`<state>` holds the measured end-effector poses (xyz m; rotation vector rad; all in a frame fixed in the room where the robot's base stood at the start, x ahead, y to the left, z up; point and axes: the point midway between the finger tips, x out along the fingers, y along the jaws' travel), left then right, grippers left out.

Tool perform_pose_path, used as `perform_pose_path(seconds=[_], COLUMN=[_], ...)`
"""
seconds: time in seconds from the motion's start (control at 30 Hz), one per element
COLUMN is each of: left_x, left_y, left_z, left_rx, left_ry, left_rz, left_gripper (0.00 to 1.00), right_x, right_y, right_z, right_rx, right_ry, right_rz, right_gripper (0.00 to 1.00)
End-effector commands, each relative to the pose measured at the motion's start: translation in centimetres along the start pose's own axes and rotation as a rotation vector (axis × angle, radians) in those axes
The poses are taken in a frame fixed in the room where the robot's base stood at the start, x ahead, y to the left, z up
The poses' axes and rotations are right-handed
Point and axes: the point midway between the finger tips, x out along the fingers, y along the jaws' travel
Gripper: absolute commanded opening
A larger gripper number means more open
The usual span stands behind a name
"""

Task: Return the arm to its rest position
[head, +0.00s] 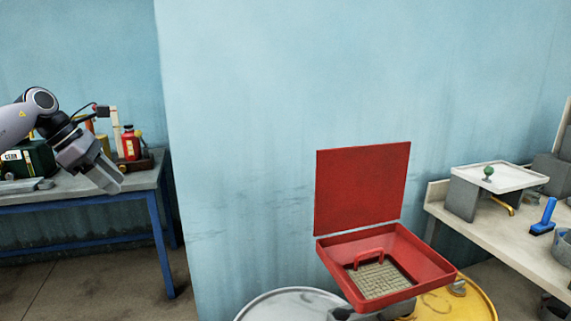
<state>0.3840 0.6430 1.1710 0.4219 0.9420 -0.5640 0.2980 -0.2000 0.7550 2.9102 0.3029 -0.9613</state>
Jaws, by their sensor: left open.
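My left gripper (108,178) comes in from the left with its arm, held in the air in front of the left workbench. Its fingers point down and to the right. It is open and I see nothing between the fingers. My right gripper is not in view.
A blue-legged workbench (85,190) on the left carries a red bottle (131,145) and a dark green case (30,158). A red open-lidded funnel box (432,262) sits over a white drum (285,306) and a yellow drum (478,305). A bench (480,236) with a white tray (500,177) stands right.

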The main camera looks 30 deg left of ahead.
Motion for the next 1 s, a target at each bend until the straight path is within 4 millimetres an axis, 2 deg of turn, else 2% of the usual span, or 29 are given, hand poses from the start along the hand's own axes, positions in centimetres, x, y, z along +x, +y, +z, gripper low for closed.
perform_pose_path(seconds=[0.03, 0.2, 0.4, 0.5, 0.7, 0.87, 1.0], left_x=[3.4, 13.4, 22.9, 26.5, 32.4, 36.0, 38.6], left_y=[-0.6, -3.6, -8.9, -11.8, -17.6, -22.3, -26.9], left_z=[0.4, 2.0, 3.6, 4.0, 3.9, 2.8, 1.4], left_rx=[-0.038, -0.238, -0.596, -0.814, -1.320, -1.776, -2.201], left_ry=[-0.058, -0.271, -0.504, -0.600, -0.741, -0.795, -0.793], left_rz=[-0.038, -0.152, -0.305, -0.381, -0.522, -0.614, -0.670], left_gripper=[0.41, 0.41, 0.41, 0.41, 0.41, 0.41, 0.41], right_x=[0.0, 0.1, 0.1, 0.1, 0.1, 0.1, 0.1], right_y=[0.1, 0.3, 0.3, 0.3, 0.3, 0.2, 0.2], right_z=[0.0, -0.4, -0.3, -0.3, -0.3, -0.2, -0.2], right_rx=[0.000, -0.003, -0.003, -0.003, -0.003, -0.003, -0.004], right_ry=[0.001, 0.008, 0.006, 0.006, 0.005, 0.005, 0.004], right_rz=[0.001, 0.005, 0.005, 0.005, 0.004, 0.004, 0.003], right_gripper=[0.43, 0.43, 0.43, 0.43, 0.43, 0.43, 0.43])
